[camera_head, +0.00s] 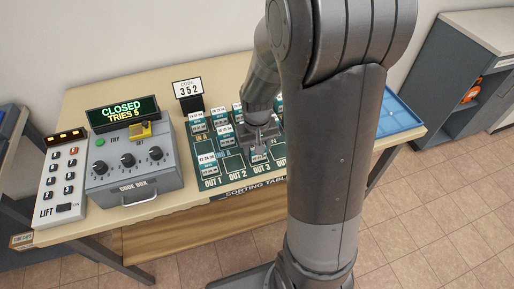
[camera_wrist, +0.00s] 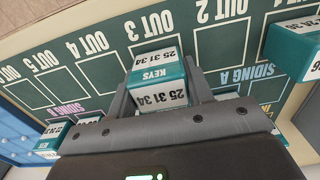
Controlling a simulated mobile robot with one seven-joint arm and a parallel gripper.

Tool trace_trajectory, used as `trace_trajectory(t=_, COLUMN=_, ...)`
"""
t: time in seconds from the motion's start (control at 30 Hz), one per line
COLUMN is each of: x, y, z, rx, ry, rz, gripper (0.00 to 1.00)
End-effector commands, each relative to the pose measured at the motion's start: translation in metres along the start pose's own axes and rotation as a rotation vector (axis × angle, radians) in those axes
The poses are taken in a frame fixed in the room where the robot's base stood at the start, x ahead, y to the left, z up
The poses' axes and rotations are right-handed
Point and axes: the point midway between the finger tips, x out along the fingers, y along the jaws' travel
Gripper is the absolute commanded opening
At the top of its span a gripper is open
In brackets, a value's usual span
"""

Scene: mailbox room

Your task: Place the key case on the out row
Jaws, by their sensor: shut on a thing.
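The teal key case (camera_wrist: 158,72), with a white label reading "25 31 34" and "KEYS", is between the fingers of my gripper (camera_wrist: 160,82) in the wrist view. My gripper is shut on it. The case lies over or on the OUT 3 slot; I cannot tell whether it touches the mat. In the head view my gripper (camera_head: 261,143) points down at the green sorting mat (camera_head: 234,162), near the OUT 3 column. The out row runs along the mat's front edge. The OUT 2 slot (camera_wrist: 222,45) beside the held case looks empty.
Another case (camera_wrist: 296,46) sits at the right of the wrist view, past OUT 2. More cases (camera_wrist: 50,138) are at the lower left. A grey code box (camera_head: 135,160) reading CLOSED and a lift panel (camera_head: 63,185) stand left. A blue tray (camera_head: 397,113) lies at right.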

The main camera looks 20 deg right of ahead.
Motion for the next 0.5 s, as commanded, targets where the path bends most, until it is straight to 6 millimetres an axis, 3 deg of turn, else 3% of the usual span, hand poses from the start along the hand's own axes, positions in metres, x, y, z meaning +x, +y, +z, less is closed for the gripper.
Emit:
trace_trajectory(t=0.3, x=0.0010, y=0.0000, z=0.0002, rx=0.000, ry=-0.001, rz=0.000, gripper=0.69)
trace_trajectory(t=0.5, x=0.0007, y=0.0000, z=0.0002, rx=0.000, ry=-0.001, rz=0.000, gripper=0.69)
